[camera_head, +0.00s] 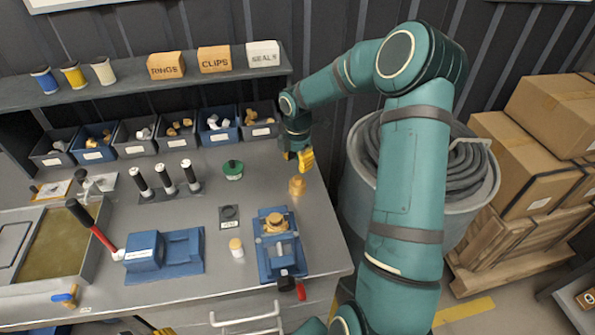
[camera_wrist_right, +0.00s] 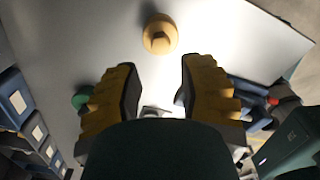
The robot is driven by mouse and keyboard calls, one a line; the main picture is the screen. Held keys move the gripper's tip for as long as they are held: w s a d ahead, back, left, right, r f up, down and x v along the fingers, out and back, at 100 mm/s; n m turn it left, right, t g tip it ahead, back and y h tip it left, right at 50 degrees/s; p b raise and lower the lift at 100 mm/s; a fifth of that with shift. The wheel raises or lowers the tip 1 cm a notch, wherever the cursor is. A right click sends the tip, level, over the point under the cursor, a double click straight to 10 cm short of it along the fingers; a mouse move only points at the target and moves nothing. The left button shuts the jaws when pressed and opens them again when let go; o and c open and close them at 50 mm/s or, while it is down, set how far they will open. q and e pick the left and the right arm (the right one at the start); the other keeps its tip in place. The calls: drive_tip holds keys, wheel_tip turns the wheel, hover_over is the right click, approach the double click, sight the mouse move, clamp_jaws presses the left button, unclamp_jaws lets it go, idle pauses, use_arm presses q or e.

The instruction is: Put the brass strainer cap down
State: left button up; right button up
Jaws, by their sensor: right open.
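The brass strainer cap (camera_head: 297,185) stands on the grey bench top near its right edge, with nothing holding it. In the right wrist view the brass cap (camera_wrist_right: 160,35) lies beyond the fingertips, with a hex-shaped top. My right gripper (camera_head: 302,160) is above the bench, behind the cap and apart from it. In the wrist view its two yellow fingers (camera_wrist_right: 155,85) are spread wide with nothing between them. A yellow and black piece (camera_head: 158,328) at the bottom edge seems to be my left gripper, mostly cut off.
A blue vise (camera_head: 262,262) holding a brass part stands in front of the cap. Bins (camera_head: 222,135) line the back. A hose drum (camera_head: 345,200) stands beyond the right edge.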

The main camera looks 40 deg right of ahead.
sight(298, 177)
drive_tip(key=shift+r, duration=2.3)
drive_tip(key=shift+s+f, duration=0.1)
